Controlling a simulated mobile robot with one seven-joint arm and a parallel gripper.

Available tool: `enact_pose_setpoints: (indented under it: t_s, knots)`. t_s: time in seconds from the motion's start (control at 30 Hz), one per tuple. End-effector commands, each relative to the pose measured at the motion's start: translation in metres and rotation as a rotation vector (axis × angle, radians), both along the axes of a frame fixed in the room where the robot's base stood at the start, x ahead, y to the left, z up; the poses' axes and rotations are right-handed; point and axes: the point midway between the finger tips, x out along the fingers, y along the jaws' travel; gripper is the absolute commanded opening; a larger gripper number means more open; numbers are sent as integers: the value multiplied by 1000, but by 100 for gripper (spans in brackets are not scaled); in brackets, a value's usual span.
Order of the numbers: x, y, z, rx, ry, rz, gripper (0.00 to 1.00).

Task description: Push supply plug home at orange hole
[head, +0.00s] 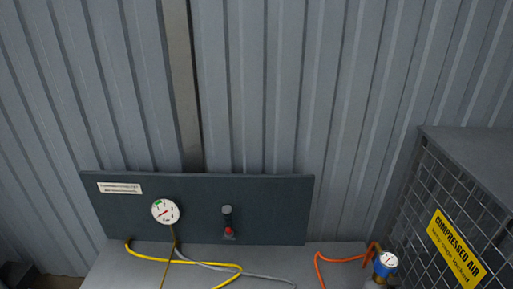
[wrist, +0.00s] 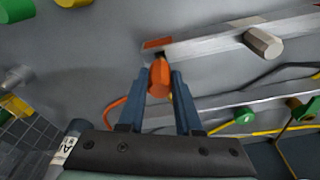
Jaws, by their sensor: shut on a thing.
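The orange supply plug (wrist: 158,80) is between the two blue fingers of my gripper (wrist: 160,73) in the wrist view. The gripper is shut on it. The plug's far end points at a grey metal bar (wrist: 208,38) with an orange mark (wrist: 158,43) on its left end. The plug's tip overlaps the bar's edge just below that mark. The hole there is largely hidden, and I cannot tell how deep the plug sits. An orange hose (wrist: 116,110) curves beside the left finger. My gripper is not seen in the head view.
A second bar carries a green fitting (wrist: 244,117). The head view shows a dark panel (head: 270,210) with a gauge (head: 165,211), yellow and grey hoses, and a mesh cage (head: 425,200) at right.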

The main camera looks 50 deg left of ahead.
Motion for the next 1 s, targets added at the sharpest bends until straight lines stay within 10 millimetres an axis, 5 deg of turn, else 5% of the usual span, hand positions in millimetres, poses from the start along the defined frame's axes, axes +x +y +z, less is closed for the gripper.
enact_pose_setpoints:
  t_s: [1.0]
  knots:
    - [0, 0, -17, 0, -1, 0, 0]
